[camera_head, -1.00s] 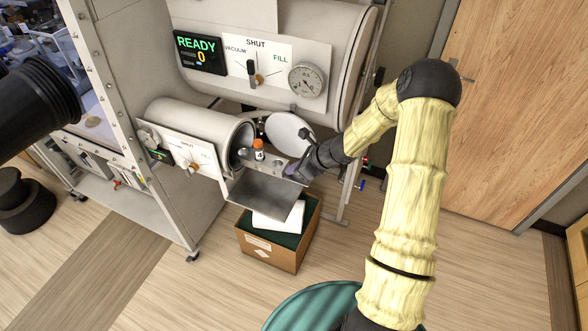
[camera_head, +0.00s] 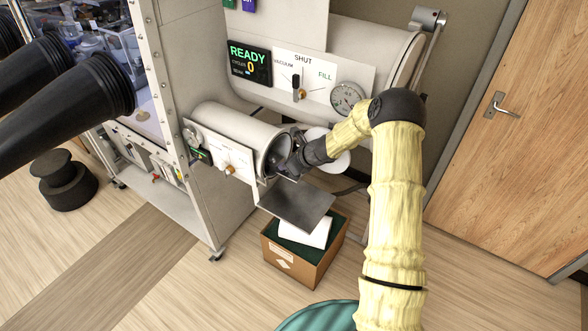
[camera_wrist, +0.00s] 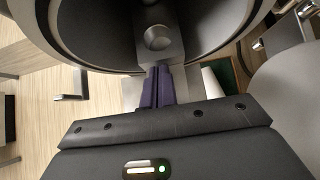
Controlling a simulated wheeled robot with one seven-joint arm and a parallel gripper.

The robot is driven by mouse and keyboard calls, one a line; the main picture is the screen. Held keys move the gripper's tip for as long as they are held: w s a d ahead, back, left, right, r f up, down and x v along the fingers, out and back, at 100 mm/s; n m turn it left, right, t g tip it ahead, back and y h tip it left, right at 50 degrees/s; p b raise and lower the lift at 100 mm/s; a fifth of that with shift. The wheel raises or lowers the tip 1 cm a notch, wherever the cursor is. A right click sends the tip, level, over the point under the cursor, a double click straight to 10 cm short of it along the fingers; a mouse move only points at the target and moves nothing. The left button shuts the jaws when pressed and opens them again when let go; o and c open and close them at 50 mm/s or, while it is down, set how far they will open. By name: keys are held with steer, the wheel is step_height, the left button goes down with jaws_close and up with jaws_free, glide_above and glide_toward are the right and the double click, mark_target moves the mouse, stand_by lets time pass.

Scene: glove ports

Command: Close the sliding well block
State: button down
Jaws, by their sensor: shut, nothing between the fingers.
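My gripper (camera_head: 284,169) is at the open mouth of the small cylindrical chamber (camera_head: 232,126) in the head view. Its purple fingers (camera_wrist: 158,88) are together and empty in the wrist view. Just beyond the fingertips, inside the round opening, is the end of a grey block (camera_wrist: 158,15) with a round knob (camera_wrist: 158,38), which appears to be the well block. The fingertips are close to it; I cannot tell whether they touch. In the head view the block and the orange-capped vial are not visible, hidden by the gripper or the chamber.
A flat dark metal shelf (camera_head: 297,204) juts out below the chamber mouth, above a cardboard box (camera_head: 291,264) on the floor. The round chamber door (camera_head: 333,161) stands open behind my wrist. A larger chamber (camera_head: 373,50) with a gauge is above.

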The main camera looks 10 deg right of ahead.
steer(key=shift+w+a, duration=0.65)
steer(key=shift+s+d+r+p, duration=0.15)
steer(key=shift+d+r+p, duration=0.15)
steer(key=shift+r+p, duration=0.25)
steer(key=p+v, duration=0.2)
steer(key=v, duration=0.6)
steer(key=shift+s+a+p, duration=0.1)
steer(key=shift+s+p, duration=0.1)
steer(key=shift+p, duration=0.2)
steer(key=shift+s+d+r, duration=0.15)
steer(key=shift+s+d, duration=0.1)
steer(key=shift+d, duration=0.05)
